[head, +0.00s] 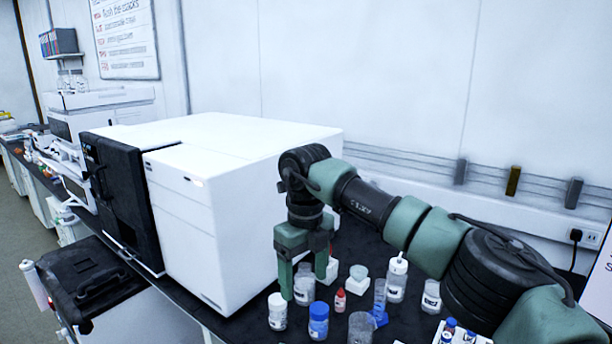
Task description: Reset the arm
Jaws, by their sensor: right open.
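My right gripper (303,268) hangs pointing down above the dark bench, in front of the large white instrument. Its two green fingers are apart, and I see nothing held between them. A clear labelled container (304,290) stands just behind or beside the fingertips; I cannot tell whether they touch. My right arm comes in from the lower right and passes over the back of the bench. My left gripper is not in view.
A white jar (277,312), a blue-capped jar (318,321), a red-capped dropper bottle (340,300), a wash bottle (397,279) and a vial rack (460,334) crowd the bench near the gripper. The white instrument (225,190) blocks the left side.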

